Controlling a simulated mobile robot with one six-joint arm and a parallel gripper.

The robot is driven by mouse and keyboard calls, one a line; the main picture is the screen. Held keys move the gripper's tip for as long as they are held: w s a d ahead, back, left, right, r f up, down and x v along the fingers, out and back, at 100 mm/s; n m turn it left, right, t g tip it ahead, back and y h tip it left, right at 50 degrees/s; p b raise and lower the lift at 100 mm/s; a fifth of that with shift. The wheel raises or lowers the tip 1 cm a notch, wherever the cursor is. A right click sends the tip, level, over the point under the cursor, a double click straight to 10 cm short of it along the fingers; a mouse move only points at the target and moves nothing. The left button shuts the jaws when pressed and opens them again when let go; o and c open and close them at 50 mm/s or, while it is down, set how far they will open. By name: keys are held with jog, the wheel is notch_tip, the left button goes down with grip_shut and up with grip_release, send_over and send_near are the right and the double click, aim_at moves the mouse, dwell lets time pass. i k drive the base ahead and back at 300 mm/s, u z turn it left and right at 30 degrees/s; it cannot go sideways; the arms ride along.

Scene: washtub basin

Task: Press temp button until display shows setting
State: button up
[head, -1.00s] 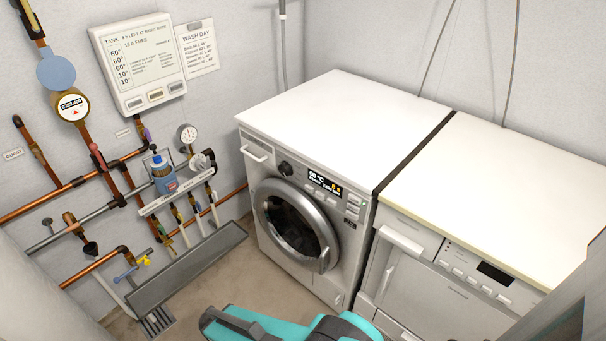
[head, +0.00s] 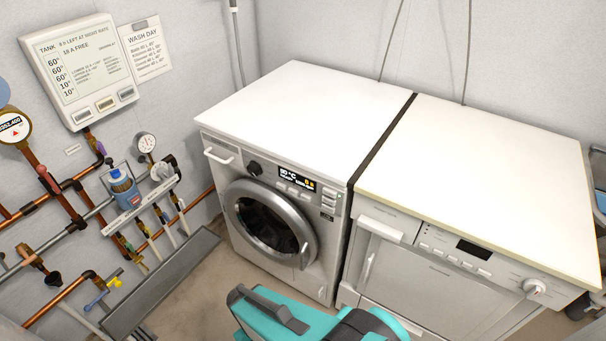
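The white washing machine (head: 325,262) stands left of a second white appliance. Its small black display (head: 297,180) is lit; the temperature digits look like 90 °C, but they are small and blurred. A row of small buttons (head: 292,190) lies just below the display, and more buttons (head: 328,204) sit to its right. I cannot read which is the temp button. A dark knob (head: 254,168) is left of the display. The round door (head: 232,220) is shut. Part of my teal arm shows at the bottom, in front of the machines. My gripper's fingers are not visible.
The second appliance (head: 405,285) has a dark display and a knob. Both white tops are clear. Pipes with gauges, valves and a blue canister (head: 125,192) line the left wall. A tank panel (head: 85,75) and a wash-day sheet (head: 147,48) hang above. A grey trough (head: 165,285) lies at floor level.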

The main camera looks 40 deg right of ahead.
aim_at(279, 184)
jog(key=z, duration=1.85)
jog(key=i, duration=0.15)
jog(key=u, duration=0.8)
jog(key=k, duration=0.85)
jog(key=u, duration=0.2)
jog(key=i, duration=0.45)
jog(key=z, duration=0.05)
